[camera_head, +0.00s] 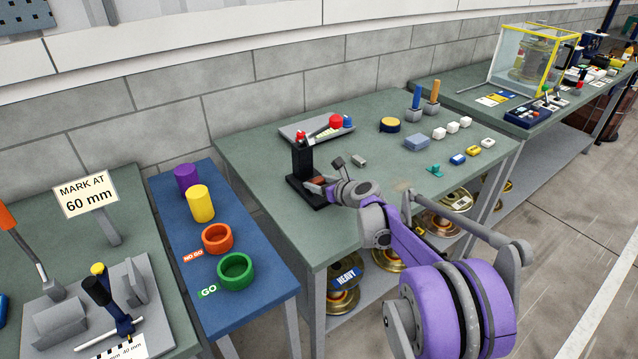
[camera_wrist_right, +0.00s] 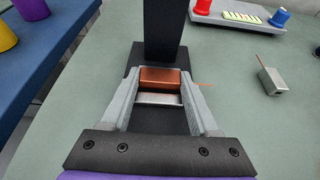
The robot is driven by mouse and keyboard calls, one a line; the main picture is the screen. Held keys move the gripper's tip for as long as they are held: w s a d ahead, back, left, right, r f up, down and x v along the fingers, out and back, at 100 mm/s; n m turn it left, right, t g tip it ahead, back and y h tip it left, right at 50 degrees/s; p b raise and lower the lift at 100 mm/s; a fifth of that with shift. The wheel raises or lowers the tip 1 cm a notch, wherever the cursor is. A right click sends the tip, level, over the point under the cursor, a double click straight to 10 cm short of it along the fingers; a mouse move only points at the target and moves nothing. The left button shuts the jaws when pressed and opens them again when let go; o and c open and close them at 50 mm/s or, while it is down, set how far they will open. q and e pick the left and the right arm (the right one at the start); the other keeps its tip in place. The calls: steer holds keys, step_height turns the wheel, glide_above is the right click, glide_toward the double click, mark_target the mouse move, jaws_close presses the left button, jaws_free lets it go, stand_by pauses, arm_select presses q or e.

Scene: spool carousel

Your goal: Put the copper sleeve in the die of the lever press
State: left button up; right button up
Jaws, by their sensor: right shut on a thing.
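The lever press (camera_head: 303,165) is a black column on a black base on the middle green bench, with red at its top; the column also shows in the right wrist view (camera_wrist_right: 165,30). My right gripper (camera_head: 330,186) is at the foot of the press, its fingers on either side of the copper sleeve (camera_wrist_right: 161,78). The gripper is shut on the sleeve, which sits low, close in front of the column. A silver strip (camera_wrist_right: 158,98) shows just on the camera side of the sleeve. I cannot tell whether the sleeve is seated in the die. My left gripper is out of view.
A small grey metal block (camera_wrist_right: 270,80) lies right of the press. A blue table (camera_head: 262,262) with coloured cups is at left. Several small blocks lie at right.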

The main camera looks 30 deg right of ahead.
steer(key=o, duration=1.3)
steer(key=shift+f, duration=0.1)
steer(key=shift+o, duration=0.2)
steer(key=shift+s+r, duration=0.1)
steer(key=shift+r, duration=0.15)
steer(key=v, duration=1.1)
steer(key=shift+s, duration=0.4)
